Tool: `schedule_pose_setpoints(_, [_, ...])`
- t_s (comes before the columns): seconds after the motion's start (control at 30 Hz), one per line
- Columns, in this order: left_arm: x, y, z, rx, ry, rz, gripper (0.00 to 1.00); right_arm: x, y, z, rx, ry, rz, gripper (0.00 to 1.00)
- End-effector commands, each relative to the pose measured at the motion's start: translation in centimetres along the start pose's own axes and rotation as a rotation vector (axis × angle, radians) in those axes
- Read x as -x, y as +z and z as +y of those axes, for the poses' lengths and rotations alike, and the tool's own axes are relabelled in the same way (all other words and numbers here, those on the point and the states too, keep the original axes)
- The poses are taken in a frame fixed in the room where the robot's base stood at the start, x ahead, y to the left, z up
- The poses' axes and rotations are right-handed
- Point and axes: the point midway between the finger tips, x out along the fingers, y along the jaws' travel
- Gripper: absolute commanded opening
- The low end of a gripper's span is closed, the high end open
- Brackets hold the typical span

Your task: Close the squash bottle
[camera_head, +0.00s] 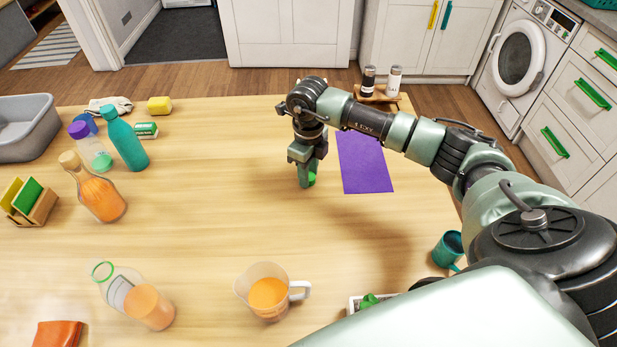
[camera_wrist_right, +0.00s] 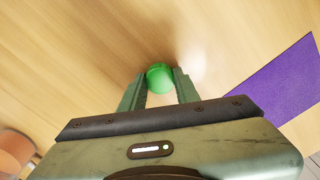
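The squash bottle (camera_head: 148,306) stands in the lower left of the head view. It is clear, with orange liquid in its lower part, a pale label and a green ring at its uncapped mouth. A round green cap (camera_wrist_right: 160,77) sits between the fingertips of my right gripper (camera_wrist_right: 160,85), which appears shut on it. In the head view, my right gripper (camera_head: 305,180) points down near the table's middle, well to the right of the bottle and beyond it. The cap (camera_head: 312,178) is partly hidden by a finger there. My left gripper is not in view.
A measuring jug (camera_head: 268,295) with orange liquid stands right of the bottle. A corked carafe (camera_head: 100,197), teal bottle (camera_head: 127,145) and sponge holder (camera_head: 38,208) stand behind it. A purple mat (camera_head: 364,165) lies right of my gripper. The table's middle (camera_head: 210,210) is clear.

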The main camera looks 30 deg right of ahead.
Motion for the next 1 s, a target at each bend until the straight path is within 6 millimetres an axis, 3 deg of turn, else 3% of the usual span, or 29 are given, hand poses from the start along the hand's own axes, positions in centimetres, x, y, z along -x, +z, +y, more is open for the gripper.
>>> schedule_pose_setpoints(0.37, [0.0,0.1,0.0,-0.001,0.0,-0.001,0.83,0.3,0.0,-0.1,0.0,-0.001,-0.001,0.0])
schedule_pose_setpoints(0.53, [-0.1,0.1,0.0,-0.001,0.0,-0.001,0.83,1.6,0.1,-0.1,0.001,-0.001,-0.002,0.0])
schedule_pose_setpoints(0.67, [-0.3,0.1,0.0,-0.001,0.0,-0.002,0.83,4.0,0.1,-0.1,0.0,-0.003,-0.005,0.0])
schedule_pose_setpoints(1.0, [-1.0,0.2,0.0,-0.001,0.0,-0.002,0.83,13.7,0.1,-0.1,0.0,-0.003,-0.007,0.0])
